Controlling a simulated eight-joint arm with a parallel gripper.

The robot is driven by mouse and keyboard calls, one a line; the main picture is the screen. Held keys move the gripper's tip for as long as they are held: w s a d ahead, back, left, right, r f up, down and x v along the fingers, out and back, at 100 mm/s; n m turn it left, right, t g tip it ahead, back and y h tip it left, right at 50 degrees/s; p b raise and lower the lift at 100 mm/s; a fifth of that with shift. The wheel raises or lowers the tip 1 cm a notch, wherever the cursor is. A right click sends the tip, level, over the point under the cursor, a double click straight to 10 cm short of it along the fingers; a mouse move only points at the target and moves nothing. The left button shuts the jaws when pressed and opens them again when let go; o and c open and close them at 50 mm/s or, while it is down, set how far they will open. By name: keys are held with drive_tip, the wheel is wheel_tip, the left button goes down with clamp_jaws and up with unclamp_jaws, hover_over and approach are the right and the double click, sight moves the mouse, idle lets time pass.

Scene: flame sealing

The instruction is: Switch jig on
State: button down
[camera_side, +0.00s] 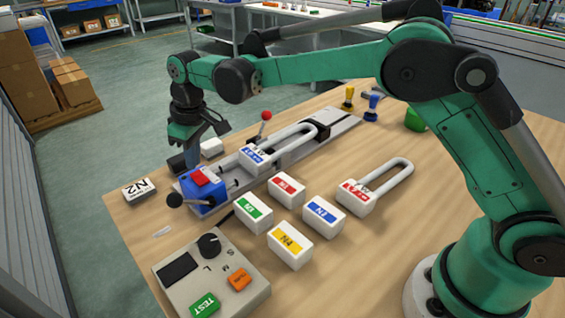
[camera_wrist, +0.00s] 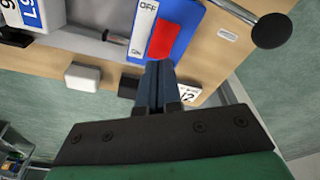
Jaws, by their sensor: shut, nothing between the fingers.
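The jig is a grey metal rail (camera_side: 290,148) with a blue box (camera_side: 207,198) at its near left end. A red switch (camera_side: 201,176) sits on top of the box. In the wrist view the red switch (camera_wrist: 166,37) lies beside a white strip (camera_wrist: 143,28) marked OFF; I cannot tell which way the switch is tipped. My gripper (camera_side: 193,168) is shut and empty, pointing down just behind the blue box. In the wrist view its fingertips (camera_wrist: 158,65) are close to the switch's near end; I cannot tell whether they touch.
A black-knobbed lever (camera_side: 174,200) projects from the box. A red-knobbed lever (camera_side: 266,116) rises behind a blue-labelled padlock-shaped piece (camera_side: 257,158) on the rail. A white block (camera_side: 211,147) and an N2 block (camera_side: 139,189) stand nearby. Several labelled blocks and a control panel (camera_side: 211,272) are in front.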

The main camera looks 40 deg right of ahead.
sight(200, 173)
drive_tip(key=shift+f, duration=0.9)
idle(0.3)
drive_tip(key=shift+r, duration=3.55)
drive_tip(key=shift+s+d+r, duration=0.1)
drive_tip(key=shift+d+r, duration=0.1)
drive_tip(key=s+d+m+t, duration=0.2)
drive_tip(key=s+d, duration=0.4)
drive_tip(key=s, duration=0.3)
drive_tip(key=s+d+m+t, duration=0.3)
drive_tip(key=s+d, duration=0.4)
drive_tip(key=s, duration=0.3)
drive_tip(key=shift+f+m+t+h, duration=0.15)
drive_tip(key=shift+m+t+h, duration=0.15)
drive_tip(key=shift+m+h, duration=0.15)
